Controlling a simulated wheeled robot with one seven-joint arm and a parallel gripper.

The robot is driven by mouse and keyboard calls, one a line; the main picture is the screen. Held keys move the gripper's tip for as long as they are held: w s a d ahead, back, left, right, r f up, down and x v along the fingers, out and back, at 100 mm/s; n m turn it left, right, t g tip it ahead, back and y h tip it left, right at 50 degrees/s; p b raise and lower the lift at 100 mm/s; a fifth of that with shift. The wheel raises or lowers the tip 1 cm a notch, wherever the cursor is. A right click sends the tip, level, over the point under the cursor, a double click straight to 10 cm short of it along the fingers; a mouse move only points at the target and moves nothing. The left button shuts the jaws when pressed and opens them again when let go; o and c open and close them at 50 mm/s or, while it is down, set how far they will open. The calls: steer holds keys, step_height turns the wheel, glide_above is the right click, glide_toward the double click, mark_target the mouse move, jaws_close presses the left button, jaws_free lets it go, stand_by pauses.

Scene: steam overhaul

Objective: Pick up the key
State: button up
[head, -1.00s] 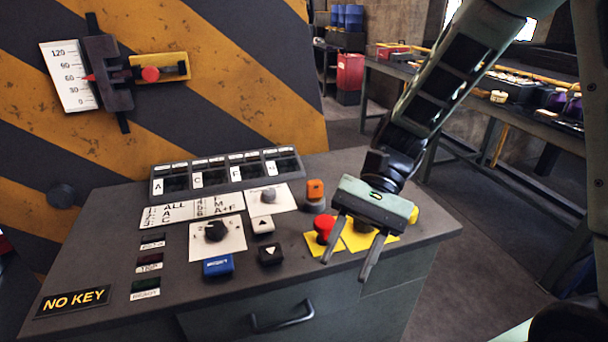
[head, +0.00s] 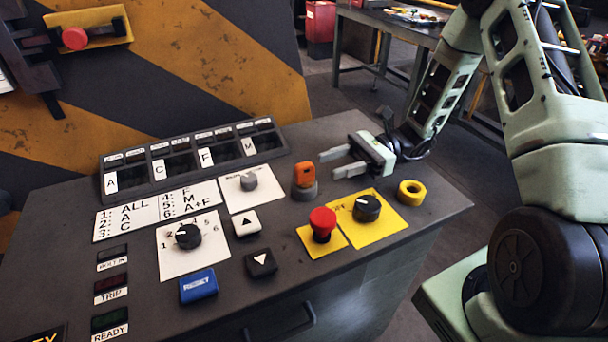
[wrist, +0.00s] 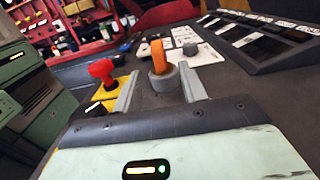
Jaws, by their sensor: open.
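The key is most likely the orange-headed piece (head: 304,175) standing upright in a round grey holder (head: 304,192) on the console top. In the wrist view the orange key head (wrist: 157,56) stands ahead of my gripper, roughly between the two fingers, above its grey holder (wrist: 166,82). My gripper (head: 334,162) is open and level, to the right of and slightly behind the key in the head view, with its fingers pointing left. It also shows in the wrist view (wrist: 160,92). The fingers hold nothing; whether they touch the holder I cannot tell.
A red mushroom button (head: 323,222), a black rotary knob (head: 367,208) on a yellow plate and a yellow ring (head: 411,192) stand near the key. Labelled slots (head: 190,155), a blue button (head: 198,285) and arrow buttons fill the left side. A workbench (head: 390,25) stands behind.

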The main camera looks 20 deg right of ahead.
mark_target(313, 173)
steer(key=shift+a+f+p, duration=0.2)
steer(key=shift+a+p, duration=0.15)
steer(key=shift+a, duration=1.55)
steer(key=shift+a+f+p, duration=0.15)
steer(key=shift+a+p, duration=0.15)
steer(key=shift+a, duration=1.6)
jaws_close()
